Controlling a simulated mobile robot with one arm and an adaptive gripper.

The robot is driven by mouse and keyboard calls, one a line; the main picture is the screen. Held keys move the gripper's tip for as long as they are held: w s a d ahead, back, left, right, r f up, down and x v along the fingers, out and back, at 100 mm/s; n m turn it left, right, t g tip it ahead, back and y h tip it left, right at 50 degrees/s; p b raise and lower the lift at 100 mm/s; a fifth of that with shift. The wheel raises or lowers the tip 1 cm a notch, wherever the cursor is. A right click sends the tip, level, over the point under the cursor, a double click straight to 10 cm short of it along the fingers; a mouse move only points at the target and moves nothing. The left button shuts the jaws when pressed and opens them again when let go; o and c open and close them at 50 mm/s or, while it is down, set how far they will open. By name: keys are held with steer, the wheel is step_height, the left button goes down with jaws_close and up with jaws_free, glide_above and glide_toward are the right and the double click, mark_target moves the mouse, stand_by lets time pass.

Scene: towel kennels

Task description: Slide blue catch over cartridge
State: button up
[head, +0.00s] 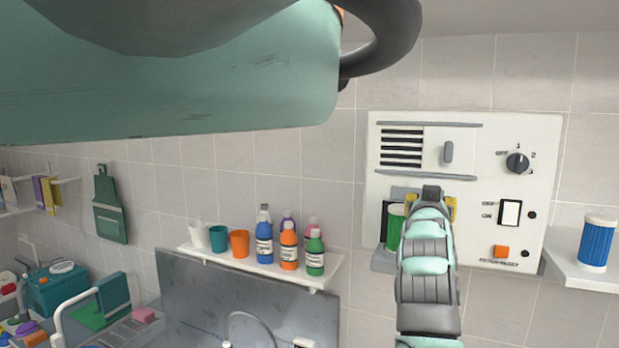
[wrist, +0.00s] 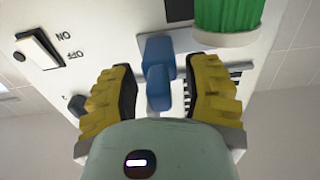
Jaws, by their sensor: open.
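The blue catch (wrist: 160,58) is on the white wall panel and shows between my gripper's fingers in the wrist view. My arm hides it in the head view. My gripper (wrist: 160,88) is open, with one yellow finger on each side of the catch and a gap visible on both sides. It also shows against the panel in the head view (head: 424,197). The green cartridge (head: 394,227) stands upright in a dark recess at the panel's lower left, partly behind my arm. In the wrist view the cartridge (wrist: 228,18) is at the top right, beside the catch.
The panel (head: 545,150) carries a vent with a grey handle (head: 448,152), a dial (head: 517,162), a switch (head: 510,213) and an orange button (head: 501,252). A blue canister (head: 597,243) stands on a right-hand shelf. Cups and bottles line a shelf (head: 330,268) at left.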

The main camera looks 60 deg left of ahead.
steer(key=shift+o, duration=0.3)
steer(key=shift+w, duration=0.2)
jaws_close()
